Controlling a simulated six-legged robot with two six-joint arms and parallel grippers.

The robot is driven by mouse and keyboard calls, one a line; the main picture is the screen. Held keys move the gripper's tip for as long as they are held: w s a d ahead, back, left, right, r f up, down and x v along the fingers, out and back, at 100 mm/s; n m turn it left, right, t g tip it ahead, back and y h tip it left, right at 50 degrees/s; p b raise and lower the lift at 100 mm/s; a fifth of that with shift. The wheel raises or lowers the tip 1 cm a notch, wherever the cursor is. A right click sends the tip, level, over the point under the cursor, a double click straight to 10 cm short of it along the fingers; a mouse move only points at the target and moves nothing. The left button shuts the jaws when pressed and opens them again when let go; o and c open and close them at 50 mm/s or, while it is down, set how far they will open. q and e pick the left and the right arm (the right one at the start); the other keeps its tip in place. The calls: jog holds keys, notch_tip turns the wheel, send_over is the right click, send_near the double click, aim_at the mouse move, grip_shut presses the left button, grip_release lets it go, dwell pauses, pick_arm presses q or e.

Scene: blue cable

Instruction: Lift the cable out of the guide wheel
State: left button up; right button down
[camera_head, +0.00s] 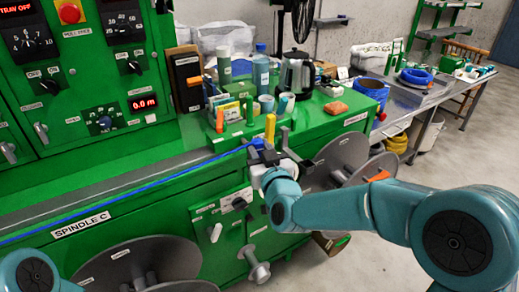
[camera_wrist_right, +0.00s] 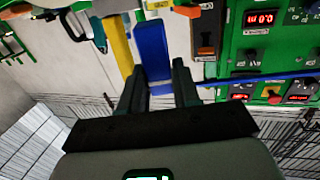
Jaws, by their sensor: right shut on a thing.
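The blue cable (camera_head: 150,185) runs taut along the green machine from the lower left up to my right gripper (camera_head: 268,153). In the right wrist view the cable (camera_wrist_right: 265,82) comes in from the right and ends at the fingers of my right gripper (camera_wrist_right: 160,88), which are shut on it. A blue part (camera_head: 258,143), perhaps the guide wheel, sits right at the gripper. In the wrist view a blue upright piece (camera_wrist_right: 152,52) shows just beyond the fingertips. Whether the cable lies in the wheel's groove is hidden. My left gripper is out of view.
A yellow cylinder (camera_head: 270,129) stands close behind the gripper. Grey reels (camera_head: 335,160) are on the machine's front at right.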

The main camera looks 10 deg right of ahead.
jog(key=s+f+b, duration=0.1)
jog(key=s+b, duration=0.2)
jog(key=s, duration=0.3)
jog(key=shift+a, duration=0.45)
dwell(0.4)
